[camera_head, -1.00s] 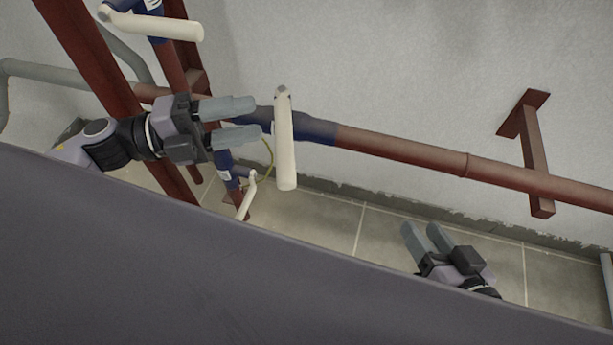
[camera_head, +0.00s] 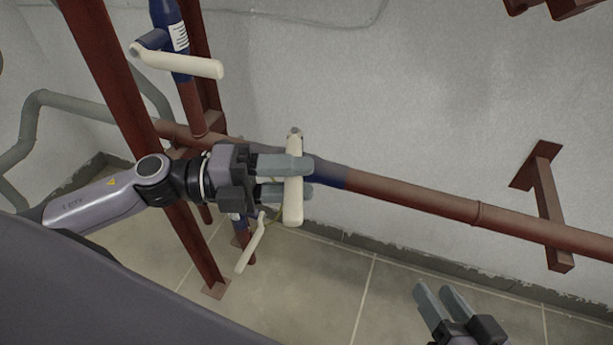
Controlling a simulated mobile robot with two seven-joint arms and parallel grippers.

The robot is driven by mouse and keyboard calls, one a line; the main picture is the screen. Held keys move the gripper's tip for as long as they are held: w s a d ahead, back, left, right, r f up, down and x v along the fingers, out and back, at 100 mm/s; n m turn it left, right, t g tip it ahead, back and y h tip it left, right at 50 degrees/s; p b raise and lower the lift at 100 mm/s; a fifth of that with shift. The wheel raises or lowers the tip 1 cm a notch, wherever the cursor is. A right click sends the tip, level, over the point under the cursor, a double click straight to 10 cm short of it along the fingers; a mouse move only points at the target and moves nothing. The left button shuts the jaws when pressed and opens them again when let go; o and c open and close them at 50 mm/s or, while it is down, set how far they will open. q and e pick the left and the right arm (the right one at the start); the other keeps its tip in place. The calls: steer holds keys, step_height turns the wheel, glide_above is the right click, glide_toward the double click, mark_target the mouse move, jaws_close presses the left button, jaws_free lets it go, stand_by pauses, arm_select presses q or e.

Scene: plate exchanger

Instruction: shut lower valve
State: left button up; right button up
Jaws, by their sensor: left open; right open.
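A cream lever handle (camera_head: 292,214) hangs roughly upright in front of the blue valve body (camera_head: 331,174) on the red horizontal pipe. My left gripper (camera_head: 305,179) is open, its two grey fingers one above the other. They overlap the middle of this handle in the picture; I cannot tell whether they touch it. A smaller, lower valve with a cream handle (camera_head: 250,246) sits below and behind my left gripper, its handle slanting down left; its body is partly hidden. My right gripper (camera_head: 435,291) is open and empty at the bottom right, away from the valves.
Another blue valve (camera_head: 168,38) with a cream handle (camera_head: 190,65) is on the upright pipe at upper left. A red frame post (camera_head: 110,80) stands behind my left arm. A wall bracket (camera_head: 547,205) supports the pipe at right. Tiled floor (camera_head: 320,275) lies below.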

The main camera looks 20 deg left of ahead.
arm_select(q)
steer(key=shift+x, duration=1)
jaws_close()
